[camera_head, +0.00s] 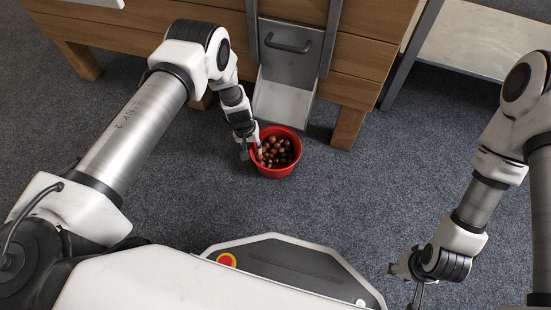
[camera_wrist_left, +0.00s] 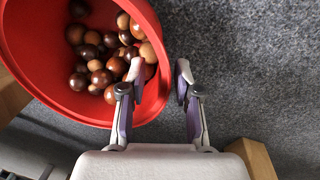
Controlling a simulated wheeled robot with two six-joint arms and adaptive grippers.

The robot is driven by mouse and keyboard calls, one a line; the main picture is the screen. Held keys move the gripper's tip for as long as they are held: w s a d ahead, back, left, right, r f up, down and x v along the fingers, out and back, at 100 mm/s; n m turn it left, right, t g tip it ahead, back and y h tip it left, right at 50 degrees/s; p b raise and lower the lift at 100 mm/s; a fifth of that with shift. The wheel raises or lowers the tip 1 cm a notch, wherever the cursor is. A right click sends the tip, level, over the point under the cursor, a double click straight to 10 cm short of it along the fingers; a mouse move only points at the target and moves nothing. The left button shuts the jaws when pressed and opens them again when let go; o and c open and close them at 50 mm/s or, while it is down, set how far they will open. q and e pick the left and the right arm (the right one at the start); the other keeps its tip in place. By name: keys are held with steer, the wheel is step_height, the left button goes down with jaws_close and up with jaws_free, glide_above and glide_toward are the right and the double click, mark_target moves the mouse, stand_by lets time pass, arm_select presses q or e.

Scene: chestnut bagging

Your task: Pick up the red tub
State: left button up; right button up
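The red tub (camera_head: 292,171) stands upright on the carpet below a metal chute and holds several brown chestnuts (camera_head: 275,152). My left gripper (camera_head: 247,148) is at the tub's left rim. In the left wrist view the tub (camera_wrist_left: 40,95) fills the upper left. My left gripper (camera_wrist_left: 160,75) is open there, with one finger over the inside of the tub and the other outside, the rim between them. A gap shows between the outer finger and the wall. My right gripper (camera_head: 405,282) is far from the tub at lower right, empty, its fingers apparently spread.
The metal chute (camera_head: 283,103) with a handled gate hangs on a wooden bench (camera_head: 350,60) just behind the tub. A bench leg (camera_head: 348,126) stands to the right of it. A metal-framed table (camera_head: 465,40) is at upper right. Open carpet (camera_head: 335,195) lies in front.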

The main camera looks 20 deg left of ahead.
mark_target(255, 154)
arm_select(q)
steer(key=f, duration=0.2)
steer(key=f+b, duration=0.1)
steer(key=f, duration=0.1)
steer(key=shift+d+f+b, duration=0.2)
steer(key=shift+f+b, duration=0.05)
steer(key=shift+b, duration=0.05)
steer(key=shift+r, duration=0.15)
arm_select(e)
step_height(255, 154, down, 2)
steer(key=shift+f, duration=0.1)
arm_select(q)
jaws_close()
